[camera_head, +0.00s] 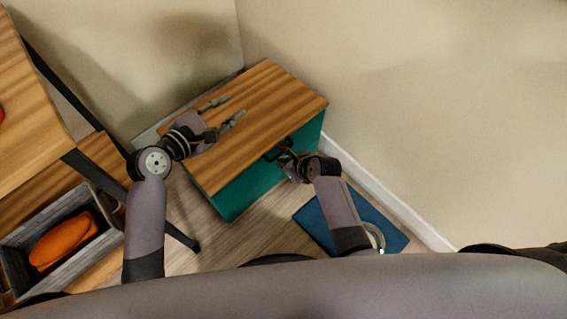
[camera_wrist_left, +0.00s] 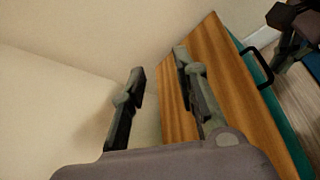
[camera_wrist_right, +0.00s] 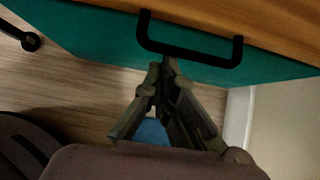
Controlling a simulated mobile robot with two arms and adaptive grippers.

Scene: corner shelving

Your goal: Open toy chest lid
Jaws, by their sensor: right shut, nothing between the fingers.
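The toy chest has a teal body (camera_head: 258,185) and a wood-grain lid (camera_head: 270,100), and stands in the corner of the walls. The lid looks shut. A black handle (camera_wrist_right: 190,50) is on the front; it also shows in the left wrist view (camera_wrist_left: 262,68). My right gripper (camera_wrist_right: 168,68) is shut and empty, its fingertips right by the handle's bar; I cannot tell whether they touch it. In the head view the right gripper (camera_head: 286,155) is at the chest's front. My left gripper (camera_head: 238,108) is open and empty above the lid; its spread fingers show in the left wrist view (camera_wrist_left: 158,65).
Wooden shelving (camera_head: 30,125) with black metal legs stands at the left. A grey bin (camera_head: 85,242) there holds an orange item (camera_head: 62,243). A blue mat (camera_head: 385,225) lies on the floor right of the chest. Walls close off the back and right.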

